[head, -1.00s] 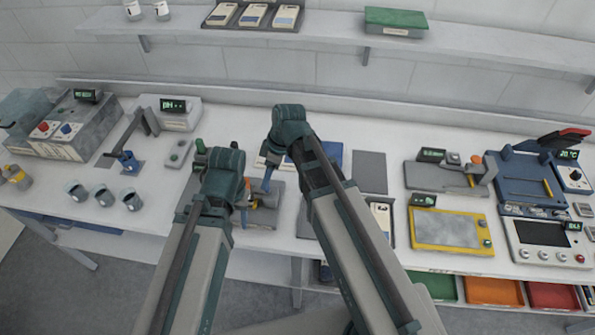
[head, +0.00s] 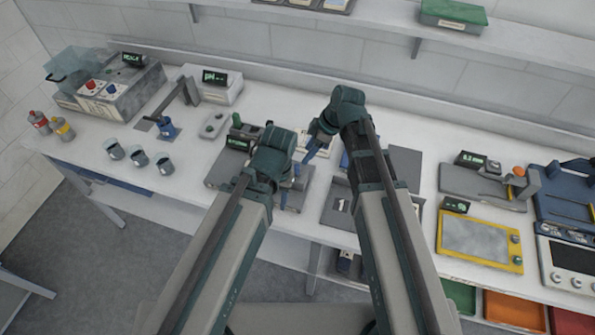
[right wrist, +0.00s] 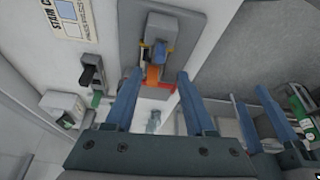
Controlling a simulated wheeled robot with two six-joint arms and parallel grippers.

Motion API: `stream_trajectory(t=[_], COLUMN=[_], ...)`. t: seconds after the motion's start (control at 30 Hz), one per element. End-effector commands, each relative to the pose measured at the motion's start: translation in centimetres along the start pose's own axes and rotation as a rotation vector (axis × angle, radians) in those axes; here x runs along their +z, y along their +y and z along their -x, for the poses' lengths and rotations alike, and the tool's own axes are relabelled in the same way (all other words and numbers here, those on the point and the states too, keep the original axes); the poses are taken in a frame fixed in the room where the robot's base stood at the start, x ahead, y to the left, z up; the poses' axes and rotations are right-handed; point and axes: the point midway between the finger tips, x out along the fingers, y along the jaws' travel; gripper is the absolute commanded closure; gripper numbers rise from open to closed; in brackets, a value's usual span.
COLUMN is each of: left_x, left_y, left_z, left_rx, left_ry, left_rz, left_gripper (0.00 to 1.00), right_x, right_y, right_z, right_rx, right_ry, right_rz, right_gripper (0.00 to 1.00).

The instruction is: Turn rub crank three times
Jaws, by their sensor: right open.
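A grey rub unit (head: 218,172) with a small display sits mid-bench, partly hidden by my left wrist. In the right wrist view, its likely grey base (right wrist: 196,22) carries a blue block (right wrist: 160,42) and an orange part (right wrist: 153,75). A black upright handle (right wrist: 91,74) stands beside it; I cannot tell if this is the crank. My right gripper (head: 311,150) is open and empty above the bench, with the orange part between its fingers in the wrist view (right wrist: 160,80). My left gripper (head: 290,183) is over the unit; its fingers look apart in the wrist view (right wrist: 252,100).
A yellow-framed panel (head: 479,241) and a grey device (head: 484,187) are at right. A wall shelf (head: 360,19) runs above.

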Motion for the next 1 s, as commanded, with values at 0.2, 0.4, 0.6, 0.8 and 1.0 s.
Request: stream_trajectory(t=[0.2,0.4,0.6,0.8,1.0], left_x=[-0.2,-0.4,-0.5,-0.5,-0.5], left_y=[0.4,0.6,0.8,0.8,0.8], left_z=[-4.0,-6.8,-8.5,-8.6,-8.5], left_rx=[-0.001,-0.003,-0.003,-0.003,-0.003], left_ry=[0.000,0.000,0.000,0.000,0.000], left_rz=[-0.007,-0.014,-0.013,-0.013,-0.012], left_gripper=[0.50,0.50,0.50,0.50,0.50], right_x=[0.3,0.2,0.1,0.0,0.0], right_y=[0.0,0.0,0.0,0.0,0.0], right_z=[-4.2,-7.3,-9.2,-9.4,-9.3], right_rx=[0.000,0.000,0.001,0.000,0.000], right_ry=[0.000,0.000,0.000,0.000,0.000], right_rz=[0.000,0.001,0.000,0.000,0.000], right_gripper=[0.45,0.45,0.45,0.45,0.54])
